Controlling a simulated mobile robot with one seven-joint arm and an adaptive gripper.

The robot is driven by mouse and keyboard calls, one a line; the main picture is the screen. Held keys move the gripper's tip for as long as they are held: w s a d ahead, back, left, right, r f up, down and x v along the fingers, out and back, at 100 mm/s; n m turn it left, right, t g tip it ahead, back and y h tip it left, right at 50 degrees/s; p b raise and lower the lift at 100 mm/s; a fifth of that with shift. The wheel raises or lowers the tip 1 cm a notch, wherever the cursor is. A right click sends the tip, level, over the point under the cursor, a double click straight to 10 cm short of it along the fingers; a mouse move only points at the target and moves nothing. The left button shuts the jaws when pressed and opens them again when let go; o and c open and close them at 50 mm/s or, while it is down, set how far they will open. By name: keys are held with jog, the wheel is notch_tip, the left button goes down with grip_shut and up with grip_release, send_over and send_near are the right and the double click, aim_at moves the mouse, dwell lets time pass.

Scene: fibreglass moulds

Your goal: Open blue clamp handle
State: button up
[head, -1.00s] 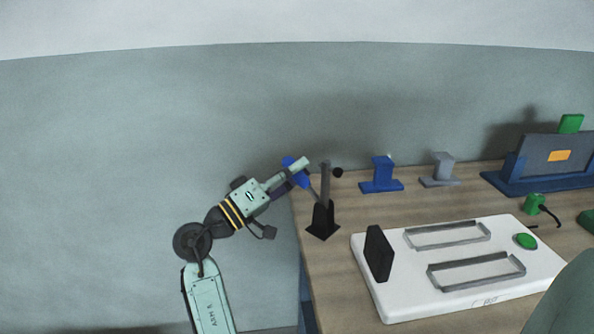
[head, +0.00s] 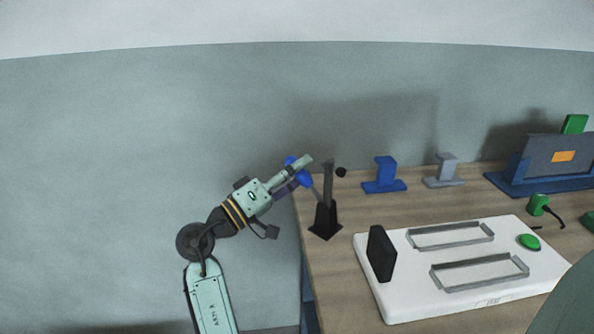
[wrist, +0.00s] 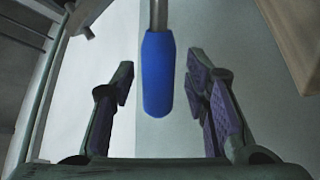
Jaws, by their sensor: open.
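The blue clamp handle (head: 303,176) is a rounded blue grip on a grey metal rod. The rod belongs to a black upright clamp (head: 324,210) at the left edge of the table. My gripper (head: 300,170) is at the handle. In the wrist view the blue handle (wrist: 158,75) hangs from the top between the fingers of my gripper (wrist: 163,90). The fingers with purple pads are spread, with a gap on both sides, so they do not touch the handle. In the head view a finger partly hides the handle.
A wooden table (head: 430,203) carries a white board (head: 400,300) with grey frames, a black block (head: 381,253) and a green button (head: 529,242). A blue stand (head: 384,175) and a grey stand (head: 443,170) are behind it. A blue holder (head: 530,185) is at right.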

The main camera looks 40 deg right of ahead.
jog(key=s+v, duration=0.1)
jog(key=v, duration=1.1)
jog(key=shift+w, duration=0.5)
